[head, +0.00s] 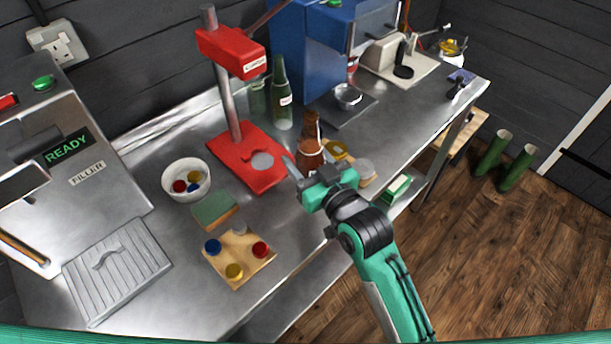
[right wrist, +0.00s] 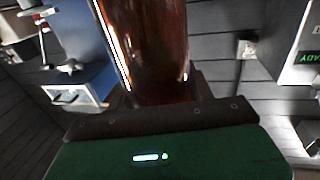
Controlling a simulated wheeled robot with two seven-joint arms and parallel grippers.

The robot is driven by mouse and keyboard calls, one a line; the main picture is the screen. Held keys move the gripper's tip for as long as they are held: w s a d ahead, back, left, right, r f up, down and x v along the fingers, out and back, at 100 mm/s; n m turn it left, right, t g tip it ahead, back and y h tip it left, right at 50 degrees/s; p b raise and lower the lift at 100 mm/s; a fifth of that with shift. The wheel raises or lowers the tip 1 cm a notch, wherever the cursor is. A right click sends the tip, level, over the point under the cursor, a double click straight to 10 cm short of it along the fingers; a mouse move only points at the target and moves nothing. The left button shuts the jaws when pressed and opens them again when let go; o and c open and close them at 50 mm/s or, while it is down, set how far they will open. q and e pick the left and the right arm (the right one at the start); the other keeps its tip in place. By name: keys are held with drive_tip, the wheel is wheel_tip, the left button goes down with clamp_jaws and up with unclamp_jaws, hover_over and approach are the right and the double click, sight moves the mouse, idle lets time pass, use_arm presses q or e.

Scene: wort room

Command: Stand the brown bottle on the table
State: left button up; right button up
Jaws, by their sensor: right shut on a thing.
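The brown bottle (head: 311,150) is near the middle of the metal table (head: 300,235) in the head view, neck up and close to upright. My right gripper (head: 307,172) is shut on it low on its body. In the right wrist view the brown glass (right wrist: 150,50) fills the space between the fingers and stands up from the gripper. The gripper hides the bottle's base, so I cannot tell whether it touches the table. My left gripper is not in view.
A red capper (head: 247,160) stands left of the bottle, with green bottles (head: 281,100) behind. A white bowl (head: 186,180), a sponge (head: 214,208) and a wooden board with caps (head: 240,256) lie to the left. The table's front edge runs beneath my right arm.

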drive_tip(key=shift+f, duration=3.1)
drive_tip(key=shift+f, duration=0.1)
drive_tip(key=o, duration=1.4)
drive_tip(key=shift+f, duration=0.15)
drive_tip(key=shift+c, duration=0.2)
drive_tip(key=shift+s+d, duration=0.2)
drive_tip(key=shift+s, duration=0.1)
drive_tip(key=b+v, duration=0.2)
drive_tip(key=v, duration=0.9)
drive_tip(key=shift+s, duration=0.15)
